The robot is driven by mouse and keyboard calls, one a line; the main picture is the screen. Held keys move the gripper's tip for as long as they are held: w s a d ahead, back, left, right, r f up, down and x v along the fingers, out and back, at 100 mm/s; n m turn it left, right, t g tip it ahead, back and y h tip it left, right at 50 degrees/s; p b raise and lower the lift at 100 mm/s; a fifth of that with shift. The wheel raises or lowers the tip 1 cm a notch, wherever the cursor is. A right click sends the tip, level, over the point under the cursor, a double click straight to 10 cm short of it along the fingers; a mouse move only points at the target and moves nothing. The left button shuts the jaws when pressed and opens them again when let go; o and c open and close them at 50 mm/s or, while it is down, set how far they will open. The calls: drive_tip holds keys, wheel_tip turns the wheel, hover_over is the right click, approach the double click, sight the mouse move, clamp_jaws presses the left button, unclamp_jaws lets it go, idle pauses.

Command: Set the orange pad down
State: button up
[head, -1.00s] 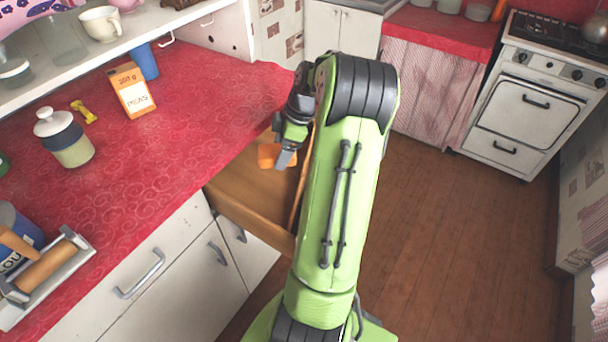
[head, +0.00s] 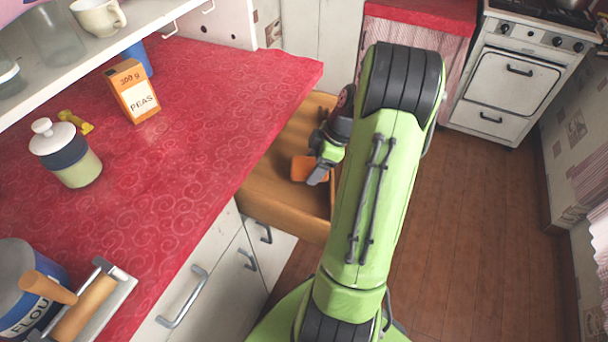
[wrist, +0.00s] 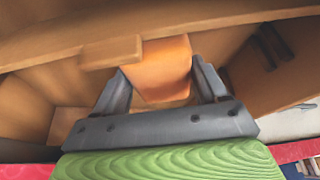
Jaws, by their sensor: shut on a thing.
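The orange pad (head: 304,168) is a small block, seen in the head view inside the outline of an open wooden drawer (head: 262,205). My gripper (head: 318,176) is shut on it. In the wrist view the pad (wrist: 162,68) sits between the two grey fingers of my gripper (wrist: 160,80), with wooden drawer surfaces around it. I cannot tell whether the pad touches the drawer floor. My arm hides the right part of the drawer.
The red counter (head: 215,120) lies left of the drawer. It holds a peas box (head: 133,92), a lidded jar (head: 68,152), a yellow thing (head: 75,122) and a rolling pin (head: 85,308). A white stove (head: 510,75) stands at the back right; the wooden floor (head: 480,200) is clear.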

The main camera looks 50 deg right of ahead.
sight(299, 167)
wheel_tip(299, 167, down, 3)
drive_tip(key=shift+w, duration=0.1)
drive_tip(key=w, duration=0.1)
drive_tip(key=w+a+b, duration=0.1)
drive_tip(key=w, duration=0.2)
drive_tip(key=shift+a+f, duration=0.15)
drive_tip(key=shift+a, duration=0.15)
drive_tip(key=shift+s+f+b, duration=0.15)
drive_tip(key=shift+f+b, duration=0.35)
drive_tip(key=shift+f, duration=0.05)
drive_tip(key=shift+d+r, duration=0.15)
drive_tip(key=o, duration=1.1)
